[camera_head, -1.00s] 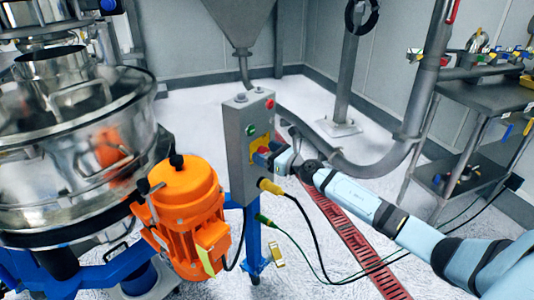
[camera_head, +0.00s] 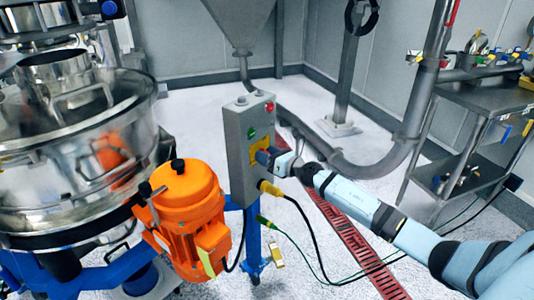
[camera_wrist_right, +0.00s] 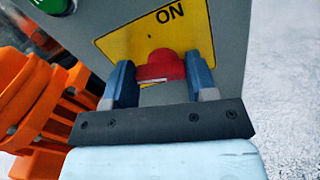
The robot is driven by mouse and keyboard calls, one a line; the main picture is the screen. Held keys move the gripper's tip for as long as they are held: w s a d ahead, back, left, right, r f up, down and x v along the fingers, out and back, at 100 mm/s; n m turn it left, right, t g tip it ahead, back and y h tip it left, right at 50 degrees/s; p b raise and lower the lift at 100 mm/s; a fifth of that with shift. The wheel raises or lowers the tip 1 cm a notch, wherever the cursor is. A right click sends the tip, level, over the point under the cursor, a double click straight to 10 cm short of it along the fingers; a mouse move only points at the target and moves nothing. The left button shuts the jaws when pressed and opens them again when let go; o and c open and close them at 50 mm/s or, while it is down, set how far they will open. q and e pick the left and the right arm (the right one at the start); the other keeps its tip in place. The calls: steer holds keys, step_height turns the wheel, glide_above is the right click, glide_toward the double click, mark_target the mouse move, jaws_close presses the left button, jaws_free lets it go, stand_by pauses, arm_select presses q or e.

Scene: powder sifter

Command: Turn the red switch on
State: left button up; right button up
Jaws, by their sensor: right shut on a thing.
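The red switch (camera_wrist_right: 162,66) sits on a yellow plate (camera_wrist_right: 180,30) marked "ON", on the front of a grey control box (camera_head: 238,150). My right gripper (camera_head: 266,158) is at the box's yellow plate. In the right wrist view its two blue fingers (camera_wrist_right: 161,84) are on either side of the red switch and shut on it. In the head view the switch is hidden behind the gripper. My left gripper is not in view.
A green button (camera_head: 251,131) and a red button (camera_head: 269,107) are above the plate on the box. An orange motor (camera_head: 188,210) and a steel sifter (camera_head: 75,150) stand to the left. Cables hang below the box.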

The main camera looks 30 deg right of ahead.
arm_select(q)
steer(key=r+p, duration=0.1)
steer(key=p, duration=0.3)
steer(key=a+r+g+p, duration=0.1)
steer(key=p, duration=0.4)
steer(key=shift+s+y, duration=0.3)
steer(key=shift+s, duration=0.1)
arm_select(e)
steer(key=m, duration=1.5)
steer(key=shift+w+d, duration=0.1)
steer(key=shift+d, duration=0.2)
steer(key=shift+f+m, duration=0.1)
steer(key=shift+m, duration=0.2)
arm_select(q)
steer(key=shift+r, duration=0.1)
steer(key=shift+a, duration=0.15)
arm_select(e)
steer(key=o, duration=0.9)
